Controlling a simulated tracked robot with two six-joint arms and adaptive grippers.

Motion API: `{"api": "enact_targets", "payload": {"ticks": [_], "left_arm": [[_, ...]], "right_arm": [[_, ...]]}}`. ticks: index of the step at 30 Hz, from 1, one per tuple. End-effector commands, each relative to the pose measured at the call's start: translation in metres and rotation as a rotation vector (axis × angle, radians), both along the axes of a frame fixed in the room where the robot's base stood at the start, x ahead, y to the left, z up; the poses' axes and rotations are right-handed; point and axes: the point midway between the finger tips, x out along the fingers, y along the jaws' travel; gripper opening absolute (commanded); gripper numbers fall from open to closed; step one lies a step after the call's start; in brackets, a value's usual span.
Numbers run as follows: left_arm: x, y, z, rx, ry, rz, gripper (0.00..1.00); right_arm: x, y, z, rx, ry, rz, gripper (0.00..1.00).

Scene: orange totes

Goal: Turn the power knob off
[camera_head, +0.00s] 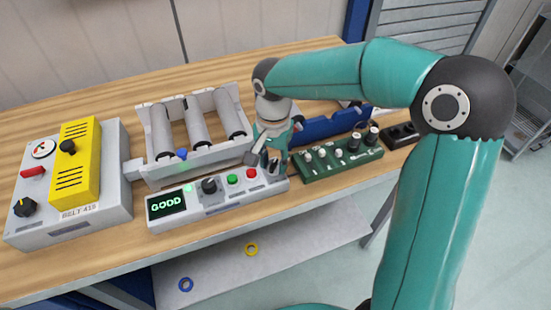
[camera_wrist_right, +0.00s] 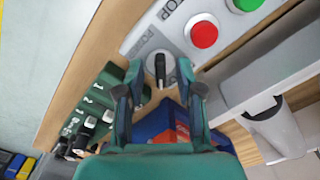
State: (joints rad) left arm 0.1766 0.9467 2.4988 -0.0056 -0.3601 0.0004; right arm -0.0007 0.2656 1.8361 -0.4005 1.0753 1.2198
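My right gripper (camera_head: 266,160) reaches down over the right end of the grey control panel (camera_head: 160,222), which has a screen reading "GOOD". In the right wrist view its fingers (camera_wrist_right: 160,72) are apart, one on each side of a small black knob (camera_wrist_right: 161,70) with a pale base. I see gaps between the fingertips and the knob; contact cannot be made out. The knob's bar points roughly along the fingers. My left gripper is out of view.
A black joystick-like control (camera_head: 210,187) stands on the same panel. A grey and yellow box (camera_head: 85,208) with black knobs is at left. A roller unit (camera_head: 195,160) stands behind the panel. A green board (camera_head: 335,165) with several knobs and a blue bin (camera_head: 330,127) are at right.

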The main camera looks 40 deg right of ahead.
Motion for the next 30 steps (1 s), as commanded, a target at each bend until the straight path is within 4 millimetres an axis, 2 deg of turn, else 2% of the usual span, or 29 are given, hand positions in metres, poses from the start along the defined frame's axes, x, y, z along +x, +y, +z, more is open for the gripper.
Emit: {"api": "enact_targets", "payload": {"ticks": [1, 6, 10, 11, 20, 30], "left_arm": [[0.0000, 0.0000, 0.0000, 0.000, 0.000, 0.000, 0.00], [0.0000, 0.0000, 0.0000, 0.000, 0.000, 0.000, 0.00], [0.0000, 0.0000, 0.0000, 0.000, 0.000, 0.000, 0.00], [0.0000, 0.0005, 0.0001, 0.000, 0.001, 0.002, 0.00], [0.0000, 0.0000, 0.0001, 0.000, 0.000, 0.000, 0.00], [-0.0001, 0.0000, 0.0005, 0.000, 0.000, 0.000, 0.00]], "right_arm": [[0.0001, 0.0002, 0.0001, 0.000, 0.000, 0.000, 0.26], [0.0002, 0.0004, 0.0002, 0.000, 0.000, 0.001, 0.00], [0.0001, 0.0004, 0.0003, 0.000, 0.000, 0.001, 0.00], [-0.0003, -0.0064, 0.0002, 0.000, 0.000, -0.004, 0.00], [0.0001, 0.0009, 0.0000, -0.002, 0.003, 0.043, 0.00], [-0.0010, 0.0014, -0.0005, 0.001, 0.006, 0.243, 0.00]]}}
